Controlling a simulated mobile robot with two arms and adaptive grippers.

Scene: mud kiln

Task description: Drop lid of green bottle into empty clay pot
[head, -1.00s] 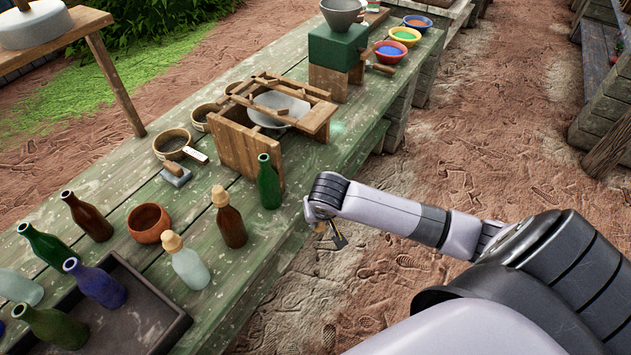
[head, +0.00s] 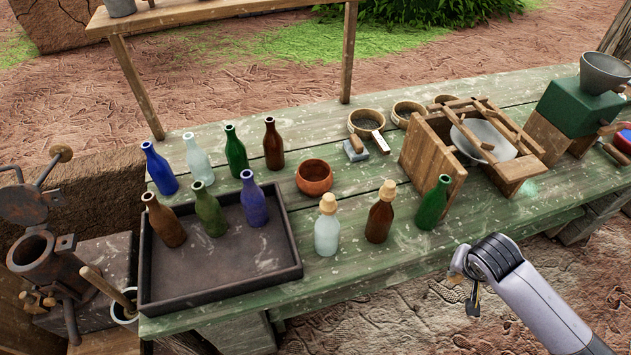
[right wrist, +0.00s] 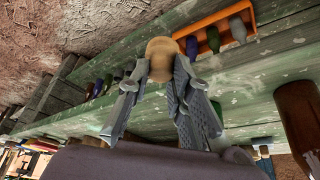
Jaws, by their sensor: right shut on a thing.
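The green bottle (head: 433,205) stands upright and uncapped near the front edge of the table. The clay pot (head: 314,178), a round reddish-brown bowl, sits behind the capped bottles and looks empty. My right gripper (head: 465,283) is just off the front edge, to the right of and nearer than the green bottle. In the right wrist view my right gripper (right wrist: 160,72) is shut on a round tan lid (right wrist: 161,50). My left gripper is not in view.
A clear bottle (head: 326,228) and a brown bottle (head: 380,214), both with tan lids, stand between gripper and pot. A dark tray (head: 225,262) with several bottles is at left. A wooden frame box (head: 430,150) stands behind the green bottle.

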